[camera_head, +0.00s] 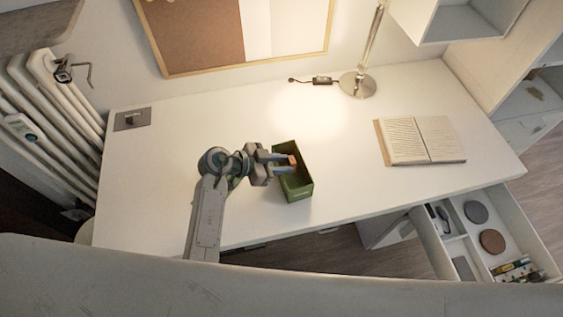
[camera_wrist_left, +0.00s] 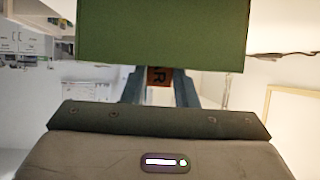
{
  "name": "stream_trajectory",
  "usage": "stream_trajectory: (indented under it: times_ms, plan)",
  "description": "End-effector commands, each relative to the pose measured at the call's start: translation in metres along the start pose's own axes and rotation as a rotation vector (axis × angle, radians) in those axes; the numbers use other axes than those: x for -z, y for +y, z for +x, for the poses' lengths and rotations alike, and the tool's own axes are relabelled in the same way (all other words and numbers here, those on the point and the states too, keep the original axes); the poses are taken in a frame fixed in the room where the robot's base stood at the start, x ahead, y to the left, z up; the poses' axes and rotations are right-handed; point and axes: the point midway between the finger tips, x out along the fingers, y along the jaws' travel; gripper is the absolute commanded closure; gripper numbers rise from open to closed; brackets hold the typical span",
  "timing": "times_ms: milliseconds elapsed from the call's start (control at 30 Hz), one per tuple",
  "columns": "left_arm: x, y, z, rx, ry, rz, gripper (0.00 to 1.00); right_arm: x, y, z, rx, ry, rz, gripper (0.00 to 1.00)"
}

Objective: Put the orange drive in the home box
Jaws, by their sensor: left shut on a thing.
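The orange drive (camera_head: 292,160) is small and sits between the fingertips of my left gripper (camera_head: 284,160), which is shut on it. In the head view they overlap the far part of an open-topped green box (camera_head: 299,191) on the desk; its inside is partly hidden by the fingers. In the left wrist view the green box (camera_wrist_left: 160,35) fills the top middle, and the drive (camera_wrist_left: 160,76) shows just below its edge with dark lettering, between the fingers. How far the drive is above or inside the box, I cannot tell. My right gripper is not in view.
An open book (camera_head: 421,140) lies on the white desk (camera_head: 340,190) at the right. A lamp base (camera_head: 357,85) stands at the back. An open drawer (camera_head: 520,225) holds round discs and small items. The desk left of my arm is mostly clear.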

Motion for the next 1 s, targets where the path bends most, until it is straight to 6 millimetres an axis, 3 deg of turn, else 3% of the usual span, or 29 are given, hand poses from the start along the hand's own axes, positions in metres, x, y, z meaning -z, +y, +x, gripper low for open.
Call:
stream_trajectory:
  times_ms: [467,500,600,867,1000]
  plan:
    - [-0.012,0.001,0.006,-0.001,-0.003,-0.001,0.95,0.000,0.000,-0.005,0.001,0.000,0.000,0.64]
    - [-0.012,0.001,0.006,-0.002,-0.004,-0.002,0.68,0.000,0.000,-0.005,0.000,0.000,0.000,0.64]
    - [-0.013,0.001,0.006,-0.003,-0.006,-0.003,0.52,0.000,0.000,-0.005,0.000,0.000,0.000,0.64]
    - [-0.015,0.003,0.006,-0.006,-0.010,-0.005,0.52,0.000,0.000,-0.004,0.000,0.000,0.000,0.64]
    - [-0.007,0.002,0.002,-0.005,-0.008,-0.003,0.52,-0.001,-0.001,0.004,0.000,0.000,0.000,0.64]
